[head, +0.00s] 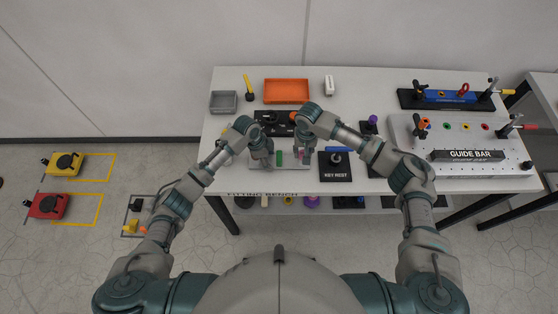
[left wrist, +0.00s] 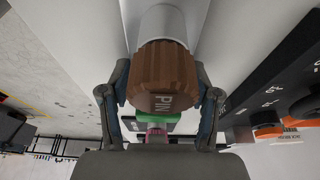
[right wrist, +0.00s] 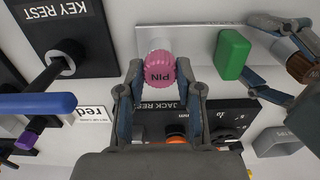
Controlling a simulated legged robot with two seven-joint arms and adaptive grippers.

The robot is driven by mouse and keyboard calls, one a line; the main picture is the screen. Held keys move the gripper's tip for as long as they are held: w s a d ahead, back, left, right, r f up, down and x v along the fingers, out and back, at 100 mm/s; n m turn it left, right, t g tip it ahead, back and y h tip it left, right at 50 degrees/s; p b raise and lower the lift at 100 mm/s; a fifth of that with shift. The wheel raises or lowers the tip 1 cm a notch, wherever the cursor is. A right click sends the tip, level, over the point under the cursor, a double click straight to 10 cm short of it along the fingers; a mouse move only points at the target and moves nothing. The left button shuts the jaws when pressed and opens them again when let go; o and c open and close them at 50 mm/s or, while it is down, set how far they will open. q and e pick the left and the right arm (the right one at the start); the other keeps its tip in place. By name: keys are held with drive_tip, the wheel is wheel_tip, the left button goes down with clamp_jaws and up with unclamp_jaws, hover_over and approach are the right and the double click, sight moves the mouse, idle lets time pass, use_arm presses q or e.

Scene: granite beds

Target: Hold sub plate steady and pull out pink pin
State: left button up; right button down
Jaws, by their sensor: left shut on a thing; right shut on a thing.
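The sub plate appears as a pale plate (head: 289,167) on the bench, with a green block (head: 279,158) on it. The plate also shows in the right wrist view (right wrist: 200,36). My left gripper (head: 268,161) is shut on a brown knob marked PIN (left wrist: 162,80) at the plate's left part. My right gripper (head: 301,155) is shut on the pink pin (right wrist: 160,72), whose round knob is marked PIN. A pale collar shows behind the pink knob. The green block (right wrist: 232,54) stands between the two grippers. Whether the pink pin is fully seated cannot be told.
A black jack rest (head: 272,118) lies behind the grippers. An orange tray (head: 286,91) and a grey tray (head: 223,102) are further back. The GUIDE BAR fixture (head: 466,155) fills the right end.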

drive_tip(key=shift+r, duration=0.7)
drive_tip(key=shift+r, duration=2.35)
use_arm(q)
drive_tip(key=o, duration=1.4)
drive_tip(key=shift+c, duration=0.2)
drive_tip(key=v, duration=1.1)
drive_tip(key=shift+w+a+r, duration=0.1)
drive_tip(key=shift+a+r, duration=0.05)
drive_tip(key=shift+r, duration=0.25)
